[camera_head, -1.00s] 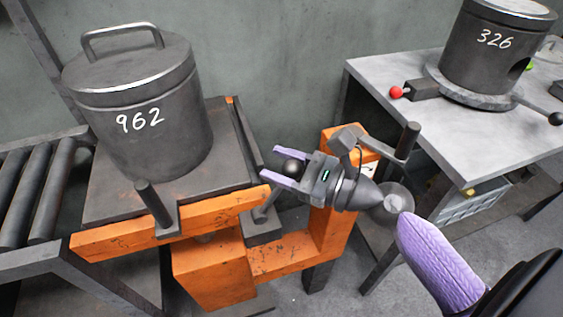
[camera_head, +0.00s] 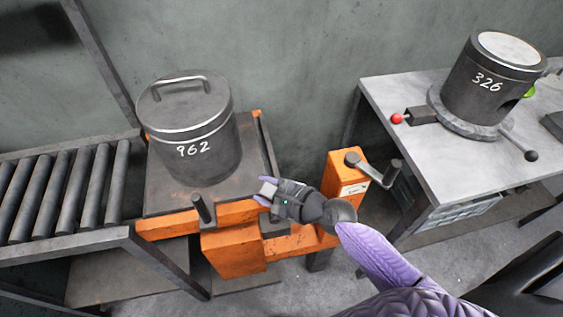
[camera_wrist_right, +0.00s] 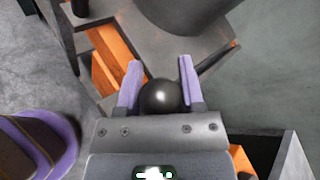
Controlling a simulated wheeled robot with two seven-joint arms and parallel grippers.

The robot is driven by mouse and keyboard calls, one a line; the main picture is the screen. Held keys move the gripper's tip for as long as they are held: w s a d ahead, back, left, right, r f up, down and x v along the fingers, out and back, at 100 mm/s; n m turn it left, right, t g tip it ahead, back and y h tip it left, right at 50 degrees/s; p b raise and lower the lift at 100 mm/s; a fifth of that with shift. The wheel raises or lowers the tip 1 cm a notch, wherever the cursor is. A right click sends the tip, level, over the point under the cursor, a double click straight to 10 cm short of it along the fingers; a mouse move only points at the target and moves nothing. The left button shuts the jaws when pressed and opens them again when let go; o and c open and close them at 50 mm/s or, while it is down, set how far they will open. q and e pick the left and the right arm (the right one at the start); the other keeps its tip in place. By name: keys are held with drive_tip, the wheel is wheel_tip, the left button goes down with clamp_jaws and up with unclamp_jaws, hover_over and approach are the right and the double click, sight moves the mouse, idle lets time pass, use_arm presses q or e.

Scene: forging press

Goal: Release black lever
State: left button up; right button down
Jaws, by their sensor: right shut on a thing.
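The black lever's round knob (camera_wrist_right: 162,97) sits between the two purple fingers of my right gripper (camera_wrist_right: 160,82) in the right wrist view. The fingers are shut on the knob. In the head view my right gripper (camera_head: 266,192) is at the right front corner of the orange-edged press stand, and it hides the knob and most of the lever there. My left gripper is not in view.
A grey lidded canister marked 962 (camera_head: 190,130) stands on the stand's dark plate (camera_head: 160,188). A roller conveyor (camera_head: 65,190) lies left. A crank handle (camera_head: 375,170) tops an orange post (camera_head: 343,172). A grey table (camera_head: 440,160) at right holds canister 326 (camera_head: 488,85).

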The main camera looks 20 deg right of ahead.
use_arm(q)
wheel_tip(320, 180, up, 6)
drive_tip(key=p, duration=0.4)
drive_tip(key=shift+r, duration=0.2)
use_arm(e)
drive_tip(key=a+f+n+g+h, duration=0.1)
drive_tip(key=a+f+h, duration=0.1)
drive_tip(key=a, duration=0.3)
drive_tip(key=shift+w+a+f+n, duration=0.2)
drive_tip(key=shift+w+a+n, duration=0.1)
drive_tip(key=shift+s+f, duration=0.1)
drive_tip(key=shift+f, duration=0.05)
drive_tip(key=shift+c, duration=1.1)
unclamp_jaws()
drive_tip(key=shift+d, duration=0.1)
use_arm(q)
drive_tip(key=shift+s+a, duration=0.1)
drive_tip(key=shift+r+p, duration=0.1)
drive_tip(key=shift+p, duration=0.2)
use_arm(e)
drive_tip(key=shift+r, duration=0.25)
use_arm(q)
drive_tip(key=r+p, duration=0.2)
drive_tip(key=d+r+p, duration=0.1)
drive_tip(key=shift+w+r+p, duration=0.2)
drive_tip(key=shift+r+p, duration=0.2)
use_arm(e)
drive_tip(key=v, duration=0.9)
drive_tip(key=shift+s+r, duration=0.2)
